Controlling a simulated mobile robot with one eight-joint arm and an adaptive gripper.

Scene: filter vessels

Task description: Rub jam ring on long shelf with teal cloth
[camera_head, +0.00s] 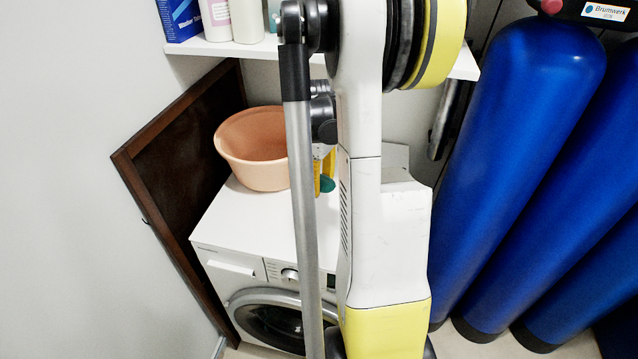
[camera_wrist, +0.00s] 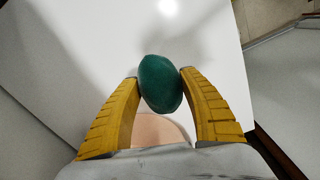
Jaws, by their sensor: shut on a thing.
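The teal cloth (camera_wrist: 160,86) is a rounded dark green bundle pinched between the yellow fingertips of my gripper (camera_wrist: 159,78). In the head view a bit of the cloth (camera_head: 327,185) shows below the yellow fingers of my gripper (camera_head: 325,172), mostly behind my arm. The gripper is over the white washing machine top, right of the peach basin. The long white shelf (camera_head: 220,47) runs across the wall above, with my arm in front of its middle. I see no jam ring on the visible parts of the shelf.
The peach basin (camera_head: 240,150) stands on the washing machine (camera_head: 225,225); part of it shows in the wrist view (camera_wrist: 160,130). A blue box (camera_head: 180,18) and several bottles stand on the shelf's left. Large blue tanks (camera_head: 520,130) crowd the right. A dark brown panel (camera_head: 175,150) leans left.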

